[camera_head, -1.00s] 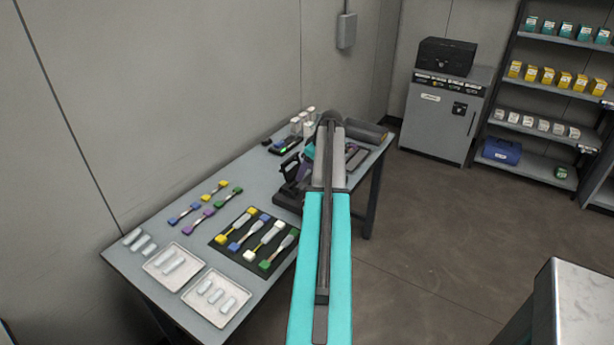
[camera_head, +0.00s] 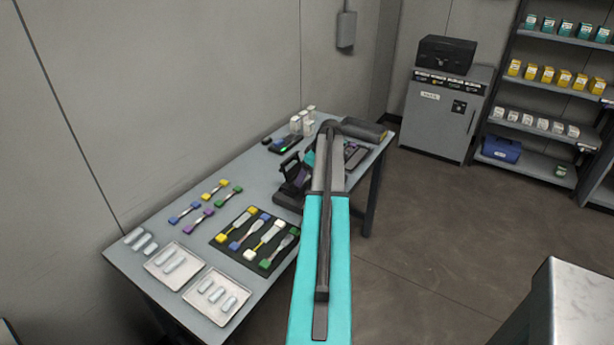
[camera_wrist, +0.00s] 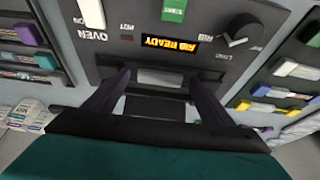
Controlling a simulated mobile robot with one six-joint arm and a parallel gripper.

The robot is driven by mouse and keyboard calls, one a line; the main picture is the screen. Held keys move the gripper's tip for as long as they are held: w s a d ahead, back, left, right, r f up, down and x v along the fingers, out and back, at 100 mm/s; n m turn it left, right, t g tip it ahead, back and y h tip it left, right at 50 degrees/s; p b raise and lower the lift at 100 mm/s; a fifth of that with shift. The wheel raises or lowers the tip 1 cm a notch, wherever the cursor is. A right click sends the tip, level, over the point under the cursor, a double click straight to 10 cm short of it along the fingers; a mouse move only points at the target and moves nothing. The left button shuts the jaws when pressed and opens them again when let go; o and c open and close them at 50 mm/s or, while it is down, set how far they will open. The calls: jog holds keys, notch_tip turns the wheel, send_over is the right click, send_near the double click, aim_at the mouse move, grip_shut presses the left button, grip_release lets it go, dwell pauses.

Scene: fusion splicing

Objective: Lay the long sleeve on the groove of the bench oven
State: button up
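In the wrist view the bench oven (camera_wrist: 225,62) fills the top middle, upside down, with OVEN and HOT lettering, a lit READY display and a dark knob. My gripper (camera_wrist: 159,77) has its two dark fingers apart over the oven, with a pale grey patch between the tips; I cannot tell whether this is the groove. No sleeve shows clearly between the fingers. In the head view my arm hides my gripper and most of the oven. Pale sleeves lie in a near tray (camera_head: 198,310), a second tray (camera_head: 152,277) and loose at the left corner (camera_head: 140,243); I cannot tell which is long.
The grey bench (camera_head: 250,182) stands along the wall. A black mat (camera_head: 224,252) holds several coloured-ended pieces. A dark device (camera_head: 288,198) stands beside my arm, with white bottles (camera_head: 303,122) behind. The floor (camera_head: 430,240) to the right is clear.

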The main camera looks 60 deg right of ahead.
jog(key=shift+r, duration=0.1)
jog(key=b+v, duration=0.2)
jog(key=v, duration=1)
dwell(0.4)
jog(key=shift+r, duration=0.1)
dwell(0.6)
